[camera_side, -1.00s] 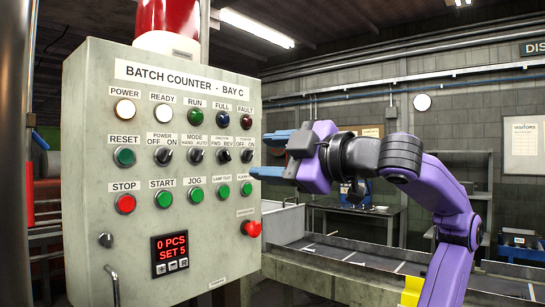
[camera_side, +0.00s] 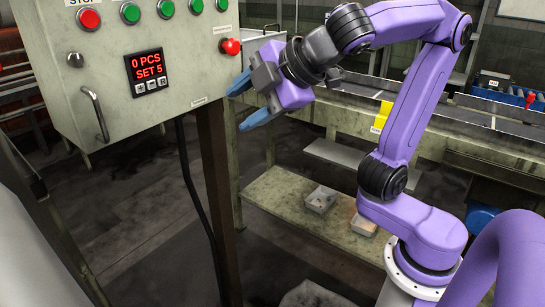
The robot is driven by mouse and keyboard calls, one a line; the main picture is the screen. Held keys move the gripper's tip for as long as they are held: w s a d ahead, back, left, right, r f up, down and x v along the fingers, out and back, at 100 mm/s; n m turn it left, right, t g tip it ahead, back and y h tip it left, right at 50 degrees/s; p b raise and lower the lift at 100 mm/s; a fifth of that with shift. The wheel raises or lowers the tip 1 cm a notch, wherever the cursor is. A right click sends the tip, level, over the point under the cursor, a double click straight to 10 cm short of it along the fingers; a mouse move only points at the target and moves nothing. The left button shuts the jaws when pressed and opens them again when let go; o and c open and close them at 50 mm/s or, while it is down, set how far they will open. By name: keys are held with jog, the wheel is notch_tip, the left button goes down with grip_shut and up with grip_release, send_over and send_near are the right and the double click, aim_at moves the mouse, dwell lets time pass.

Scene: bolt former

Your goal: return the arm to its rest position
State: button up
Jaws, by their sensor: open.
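My purple arm stands at the right of the side view on a white round base. My gripper (camera_side: 240,108) has blue fingers spread apart with nothing between them. It points left and down, just below and right of the red knob (camera_side: 231,46) at the lower right of the grey control panel (camera_side: 195,95). The fingers appear near the panel's lower right edge; I cannot tell the exact gap. The panel's display (camera_side: 148,72) reads "0 PCS, SET 5". The upper part of the panel is out of the frame.
A metal handle (camera_side: 94,112) sticks out from the panel's left. A brown post (camera_side: 216,190) and a black cable run below it. A low bench (camera_side: 275,190) with small trays (camera_side: 321,199) stands beside my arm. A conveyor (camera_side: 460,120) runs behind.

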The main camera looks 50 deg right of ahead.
jog(key=s+d+f+m+g, duration=0.1)
jog(key=s+d+f+g, duration=0.2)
jog(key=s+f, duration=0.2)
jog(key=s+d+f+m+g, duration=0.1)
jog(key=s+d+f+g, duration=0.1)
jog(key=s+f, duration=0.4)
jog(key=s+d+f+m+g+h, duration=0.1)
jog(key=s+d+f+g, duration=0.2)
jog(key=f, duration=0.6)
jog(key=shift+s+d+g, duration=0.35)
jog(key=shift+s+g, duration=0.55)
jog(key=shift+s, duration=0.3)
jog(key=shift+f, duration=0.1)
